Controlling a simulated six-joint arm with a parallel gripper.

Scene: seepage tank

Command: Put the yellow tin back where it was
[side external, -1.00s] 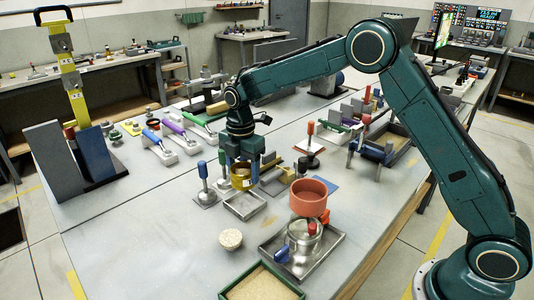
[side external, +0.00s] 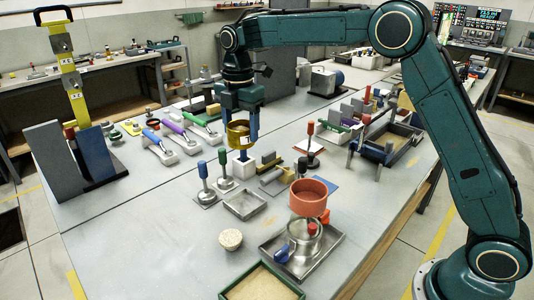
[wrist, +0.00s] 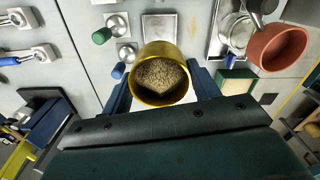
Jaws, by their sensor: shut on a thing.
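The yellow tin (side external: 238,136) is held between the blue fingers of my gripper (side external: 240,122), above the table in the side view. In the wrist view the tin (wrist: 160,97) is between the two fingers, with its open top showing coarse brown grains inside. My gripper is shut on its sides.
A shallow metal tray (side external: 245,204) lies empty in front, beside the blue-knobbed (side external: 202,170) and green-knobbed (side external: 223,155) weights. An orange pot (side external: 309,197) stands over a metal tray on the right.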

